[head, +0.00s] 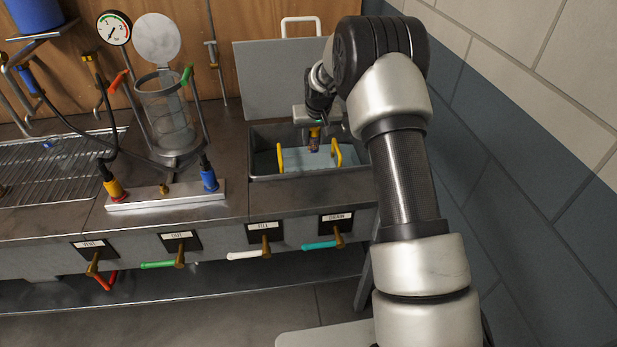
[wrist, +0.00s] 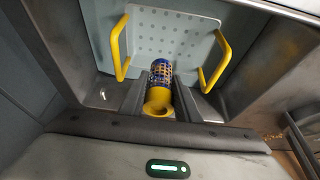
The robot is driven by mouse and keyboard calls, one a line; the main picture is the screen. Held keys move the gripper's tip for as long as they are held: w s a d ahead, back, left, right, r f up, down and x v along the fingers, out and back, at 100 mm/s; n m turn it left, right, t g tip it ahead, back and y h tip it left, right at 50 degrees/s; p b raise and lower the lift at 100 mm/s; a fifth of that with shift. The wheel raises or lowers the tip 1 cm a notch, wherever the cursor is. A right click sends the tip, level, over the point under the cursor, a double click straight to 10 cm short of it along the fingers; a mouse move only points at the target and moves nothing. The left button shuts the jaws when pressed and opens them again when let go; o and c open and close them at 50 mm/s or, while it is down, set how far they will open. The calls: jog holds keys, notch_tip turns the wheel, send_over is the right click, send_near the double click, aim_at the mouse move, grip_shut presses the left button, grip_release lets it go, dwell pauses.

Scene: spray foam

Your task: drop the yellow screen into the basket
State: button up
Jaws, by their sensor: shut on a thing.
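The yellow screen (wrist: 158,100) is a small cylinder with a yellow ring end and a blue-and-yellow perforated body. My gripper (wrist: 160,88) is shut on it, with a dark finger on each side. In the head view the screen (head: 314,133) hangs below my gripper (head: 314,122) over the tub. The basket (head: 293,161) is pale blue-grey with two yellow handles and sits in the tub. In the wrist view the basket (wrist: 190,35) shows its perforated surface beyond the screen. I cannot tell how far the screen is above the basket floor.
The basket sits in a metal tub (head: 262,137) with a grey lid (head: 270,80) standing open behind it. A clear cylinder vessel (head: 165,115) with a gauge (head: 114,28) stands left. A wire rack (head: 60,165) lies farther left. A brick wall (head: 540,110) bounds the right.

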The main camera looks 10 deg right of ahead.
aim_at(314, 148)
jog(key=shift+f+b, duration=0.7)
jog(key=shift+f, duration=1.2)
jog(key=o, duration=1.1)
jog(key=p+v, duration=0.1)
jog(key=v, duration=1.6)
jog(key=shift+s+r, duration=0.15)
jog(key=shift+s, duration=0.05)
